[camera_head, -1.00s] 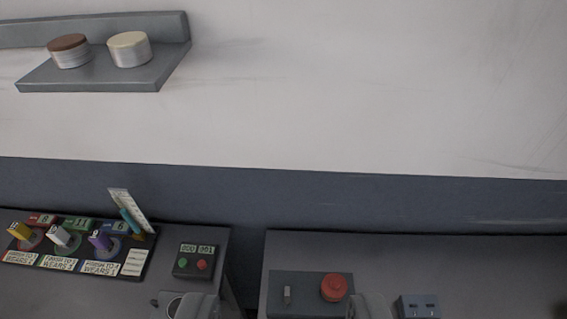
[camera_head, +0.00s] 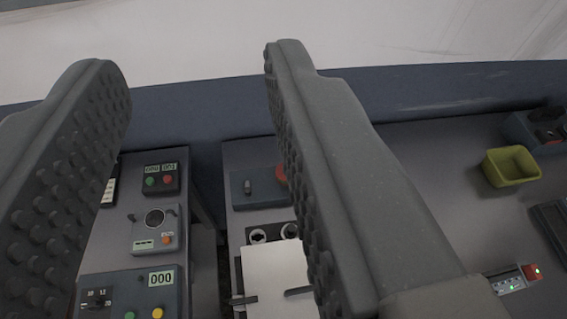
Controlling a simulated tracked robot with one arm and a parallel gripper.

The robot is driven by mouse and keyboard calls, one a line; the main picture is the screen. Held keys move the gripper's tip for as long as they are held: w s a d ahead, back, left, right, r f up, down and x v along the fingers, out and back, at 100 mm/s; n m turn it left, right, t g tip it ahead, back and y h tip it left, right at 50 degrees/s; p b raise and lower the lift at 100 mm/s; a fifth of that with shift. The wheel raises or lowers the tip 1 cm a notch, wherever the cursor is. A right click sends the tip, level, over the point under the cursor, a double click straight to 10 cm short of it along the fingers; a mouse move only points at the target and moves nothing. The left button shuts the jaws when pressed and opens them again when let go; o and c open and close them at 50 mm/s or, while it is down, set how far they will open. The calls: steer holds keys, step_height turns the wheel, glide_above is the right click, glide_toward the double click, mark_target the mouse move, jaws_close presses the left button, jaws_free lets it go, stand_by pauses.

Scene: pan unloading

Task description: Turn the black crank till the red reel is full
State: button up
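My gripper (camera_head: 190,70) fills the front of the view, its two grey studded fingers wide apart with nothing between them. The fingers are above two grey benches. I cannot make out a black crank or a red reel. A round red part (camera_head: 281,176) shows only at its edge on a dark box (camera_head: 262,190), mostly hidden behind the right finger. Whatever lies behind the two fingers is hidden.
The left bench carries a box with green and red buttons (camera_head: 160,180), a panel with a round dark opening (camera_head: 155,230) and a box with a dial (camera_head: 127,295). On the right are a yellow-green bin (camera_head: 511,167) and a small lit device (camera_head: 513,280). A gap separates the benches.

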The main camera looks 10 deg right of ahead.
steer(key=n+g+p, duration=1.1)
steer(key=n+g, duration=0.5)
steer(key=n, duration=0.4)
glide_above(248, 189)
step_height(248, 189, down, 40)
steer(key=shift+t, duration=0.3)
step_height(248, 189, down, 13)
steer(key=shift+f+p, duration=0.1)
steer(key=shift+p, duration=1.05)
jaws_close()
